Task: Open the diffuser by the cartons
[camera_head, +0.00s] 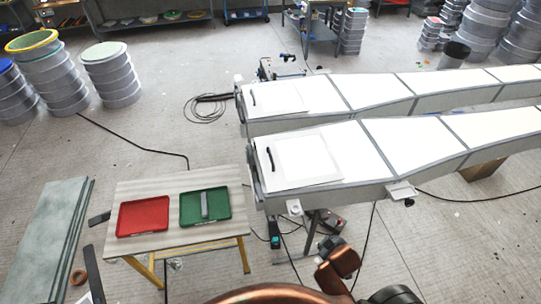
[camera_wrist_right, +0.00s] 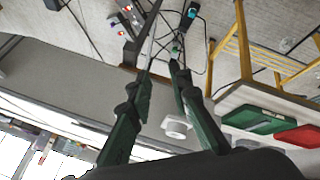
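Two long white moulds with grey edges lie side by side, a near one (camera_head: 408,146) and a far one (camera_head: 375,89). Each has a pale panel with a black handle at its left end: the near panel (camera_head: 304,157) and the far panel (camera_head: 280,97). Both panels look flat and closed down. A brown, carton-like block (camera_head: 484,170) shows partly beneath the near mould. I cannot tell which part is the diffuser. My right gripper (camera_wrist_right: 162,68) is open and empty in the wrist view, beside a grey-white structure. My left gripper is not in view.
A small table (camera_head: 181,185) with yellow legs holds a red tray (camera_head: 144,215) and a green tray (camera_head: 205,206). Grey boards (camera_head: 48,240) lie at the left. Stacked drums (camera_head: 112,75) stand behind. Cables cross the floor around the moulds.

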